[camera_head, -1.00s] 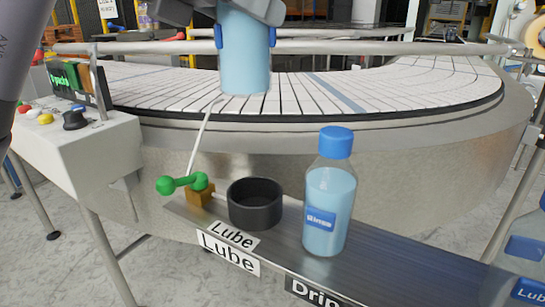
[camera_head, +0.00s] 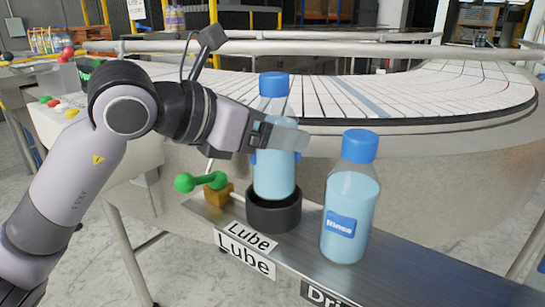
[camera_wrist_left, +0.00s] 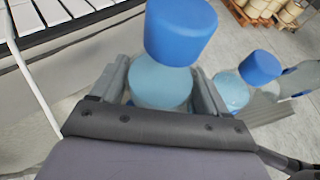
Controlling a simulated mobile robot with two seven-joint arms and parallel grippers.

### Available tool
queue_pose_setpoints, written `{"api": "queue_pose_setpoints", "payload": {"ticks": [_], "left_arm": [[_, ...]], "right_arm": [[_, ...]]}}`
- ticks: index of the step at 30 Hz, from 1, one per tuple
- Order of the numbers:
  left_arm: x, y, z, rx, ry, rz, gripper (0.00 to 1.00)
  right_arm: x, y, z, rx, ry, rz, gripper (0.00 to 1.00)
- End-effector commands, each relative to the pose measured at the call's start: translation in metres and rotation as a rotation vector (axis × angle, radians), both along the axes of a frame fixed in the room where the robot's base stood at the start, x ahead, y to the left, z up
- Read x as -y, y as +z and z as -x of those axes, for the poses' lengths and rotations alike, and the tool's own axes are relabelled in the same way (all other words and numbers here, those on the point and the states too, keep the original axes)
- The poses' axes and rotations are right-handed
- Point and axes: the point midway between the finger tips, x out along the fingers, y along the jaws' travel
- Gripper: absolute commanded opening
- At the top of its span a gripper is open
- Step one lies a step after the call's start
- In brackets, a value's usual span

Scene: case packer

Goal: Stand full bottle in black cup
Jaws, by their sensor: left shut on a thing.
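A bottle with a blue cap and pale blue liquid (camera_head: 273,178) stands upright at the black cup (camera_head: 273,214), its lower end at the cup's mouth. Its base is hidden, so I cannot tell whether it rests on the cup's floor. My left gripper (camera_head: 274,155) is shut on this bottle around its upper body. In the left wrist view the held bottle (camera_wrist_left: 162,82) sits between the two fingers. A second blue-capped bottle, labelled Rinsa (camera_head: 346,205), stands upright to the right of the cup, apart from it. My right gripper is not in view.
The cup and the Rinsa bottle stand on a narrow metal shelf (camera_head: 410,267) with Lube labels. A green-handled valve (camera_head: 202,182) on a brass block is left of the cup. The curved conveyor (camera_head: 420,90) with its rail lies behind.

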Motion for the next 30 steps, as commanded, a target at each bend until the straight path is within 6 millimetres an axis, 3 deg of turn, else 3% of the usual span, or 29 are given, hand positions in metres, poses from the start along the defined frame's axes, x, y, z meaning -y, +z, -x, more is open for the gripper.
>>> {"api": "queue_pose_setpoints", "payload": {"ticks": [12, 25, 26, 27, 30], "left_arm": [[0.000, -0.040, 0.001, 0.004, 0.000, 0.003, 0.25], [0.000, -0.047, 0.000, 0.006, -0.001, 0.003, 0.25], [0.000, -0.047, 0.000, 0.001, 0.000, 0.000, 0.85], [0.000, -0.047, 0.000, 0.001, 0.000, 0.000, 0.98], [0.000, -0.047, 0.000, 0.001, 0.000, -0.001, 1.00]], "right_arm": [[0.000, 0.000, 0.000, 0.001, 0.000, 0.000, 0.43], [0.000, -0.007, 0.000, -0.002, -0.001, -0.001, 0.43], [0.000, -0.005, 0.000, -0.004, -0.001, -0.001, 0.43], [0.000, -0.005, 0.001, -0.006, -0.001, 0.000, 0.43], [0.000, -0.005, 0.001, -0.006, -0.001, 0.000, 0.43]]}}
